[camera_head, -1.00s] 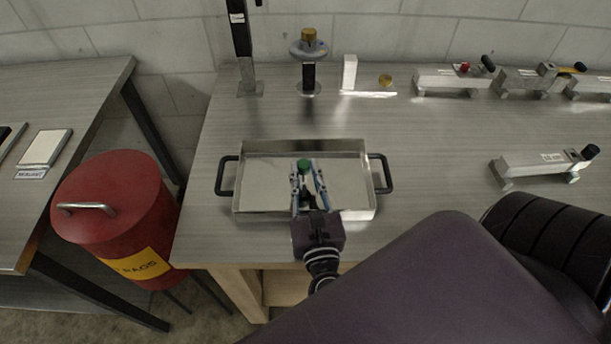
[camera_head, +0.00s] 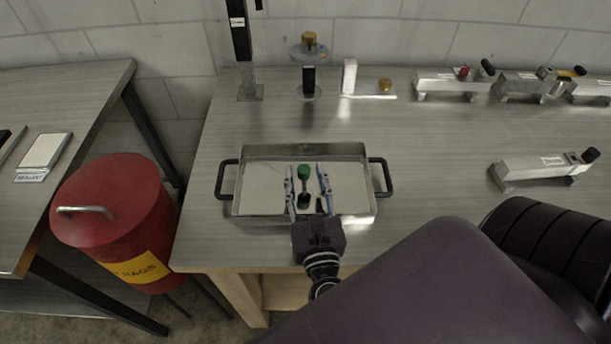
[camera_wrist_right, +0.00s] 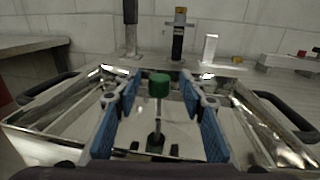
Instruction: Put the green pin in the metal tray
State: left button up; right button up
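The green pin (camera_head: 304,172) has a green head and a thin grey shaft. It is inside the outline of the shallow metal tray (camera_head: 262,149), which has black side handles. In the right wrist view the pin (camera_wrist_right: 159,86) looks upright, head up, with a dark green patch below that may be its reflection. I cannot tell whether its lower end touches the tray floor. My right gripper (camera_head: 306,174) is open over the tray, its blue-padded fingers on either side of the pin with gaps. My left gripper is not in view.
A red bin (camera_head: 118,215) stands left of the bench. Along the back are a black post (camera_head: 242,50), a stand with a brass knob (camera_head: 309,75) and a white block (camera_head: 349,76). Metal fixtures (camera_head: 452,84) sit at the back right, another (camera_head: 540,172) at right.

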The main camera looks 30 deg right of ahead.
jog(key=b+v, duration=0.3)
jog(key=v, duration=0.8)
jog(key=shift+s+f+b, duration=0.1)
jog(key=shift+f+b, duration=0.05)
jog(key=shift+b, duration=0.2)
jog(key=shift+s+a, duration=0.2)
jog(key=shift+s, duration=0.15)
